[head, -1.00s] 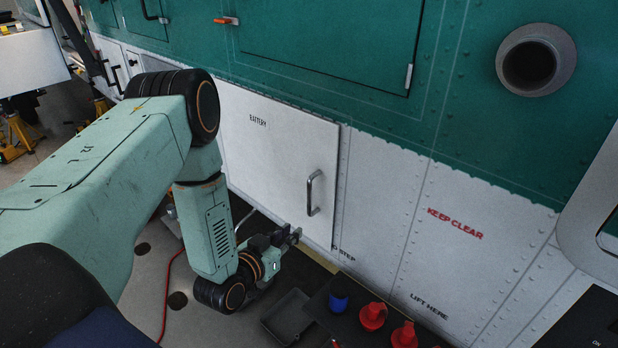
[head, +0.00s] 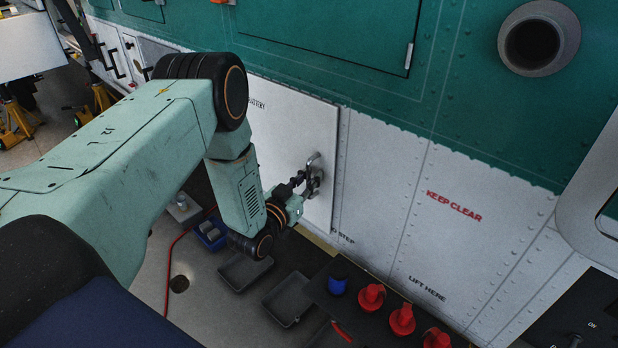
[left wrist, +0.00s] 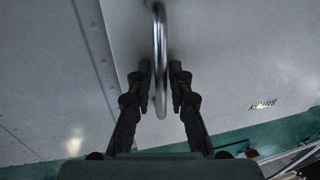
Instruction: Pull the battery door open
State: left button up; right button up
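The white battery door (head: 285,125) looks flush with the white lower hull in the head view; my left arm covers its left part. Its upright metal handle (head: 317,160) is near its right edge. My left gripper (head: 311,180) is at the handle. In the left wrist view the handle (left wrist: 160,60) runs between the two fingers (left wrist: 161,88), one on each side. The fingers are open with a thin gap beside the bar, and I see no firm contact. The door surface (left wrist: 225,60) fills the background there. My right gripper is not in view.
Below the hull stand a dark tray (head: 345,312) with a blue cap (head: 338,284) and several red caps (head: 371,297). Grey trays (head: 287,298) and a blue bin (head: 211,233) are on the floor. A red cable (head: 169,265) runs nearby. A round port (head: 538,40) protrudes at upper right.

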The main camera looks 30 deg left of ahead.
pick_arm(q)
jog(key=shift+s, duration=0.1)
jog(key=shift+c, duration=0.3)
grip_shut()
